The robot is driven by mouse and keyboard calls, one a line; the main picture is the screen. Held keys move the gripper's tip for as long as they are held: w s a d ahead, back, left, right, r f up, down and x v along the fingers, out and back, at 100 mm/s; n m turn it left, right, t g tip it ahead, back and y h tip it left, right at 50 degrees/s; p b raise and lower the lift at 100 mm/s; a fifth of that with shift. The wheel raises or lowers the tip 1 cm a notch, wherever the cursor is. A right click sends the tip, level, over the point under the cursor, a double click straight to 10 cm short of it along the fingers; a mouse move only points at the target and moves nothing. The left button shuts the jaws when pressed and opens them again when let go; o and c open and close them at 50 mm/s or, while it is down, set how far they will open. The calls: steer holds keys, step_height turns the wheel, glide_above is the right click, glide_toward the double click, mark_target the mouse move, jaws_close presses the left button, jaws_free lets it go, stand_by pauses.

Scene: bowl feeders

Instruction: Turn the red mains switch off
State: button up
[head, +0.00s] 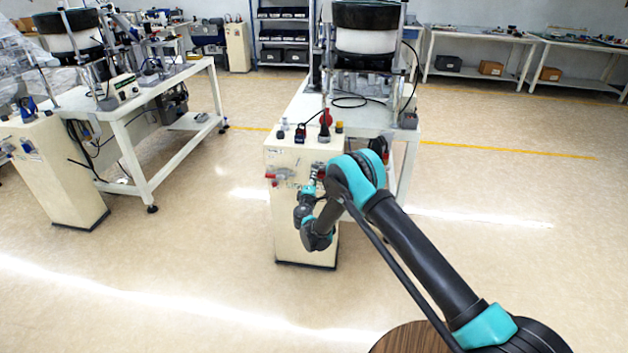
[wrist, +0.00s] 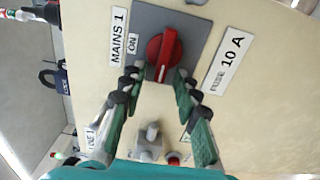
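The red mains switch (wrist: 165,55) is a rotary knob on a grey plate (wrist: 181,20) in the wrist view, with its ridge running roughly up and down in that picture. Labels "MAINS 1" and "ON" sit beside it on the left. My gripper (wrist: 158,75) is open, with its dark fingertips on either side of the knob's lower end. I cannot tell whether they touch it. In the head view my gripper (head: 317,172) is at the front of the cream cabinet (head: 290,225), and my arm hides the switch there.
A "FUSE 10 A" label (wrist: 229,64) is right of the switch. Grey and red buttons (wrist: 150,145) are below it, between my fingers. A blue padlock (wrist: 56,80) shows at left. A white feeder table (head: 295,100) stands behind the cabinet.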

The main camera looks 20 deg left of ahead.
steer(key=shift+s, duration=0.1)
steer(key=v, duration=0.7)
steer(key=shift+s, duration=0.15)
